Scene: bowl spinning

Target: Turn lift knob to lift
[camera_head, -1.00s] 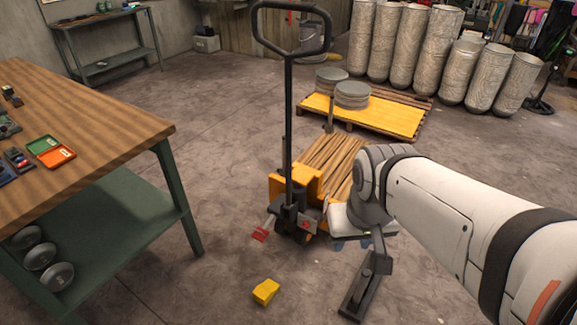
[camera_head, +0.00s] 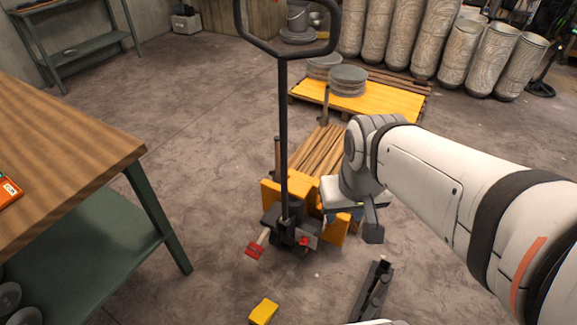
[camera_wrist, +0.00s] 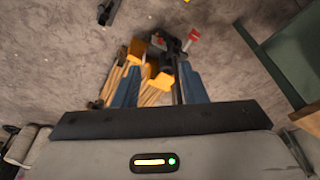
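A yellow pallet jack with a tall black looped handle (camera_head: 284,130) stands near the centre of the head view. At its base are a red-tipped lever (camera_head: 255,250) on the left and a small red part (camera_head: 304,241) on the right; I cannot tell which is the lift knob. In the wrist view, the red-tipped lever (camera_wrist: 193,35) shows beyond my gripper (camera_wrist: 159,70). Its two blue fingers are spread and nothing shows held between them.
A wooden-topped workbench (camera_head: 70,160) stands at the left. A yellow block (camera_head: 263,311) lies on the floor in front of the jack. A yellow-topped pallet (camera_head: 385,104) with round stacks stands behind, before tall grey cylinders. Floor between bench and jack is clear.

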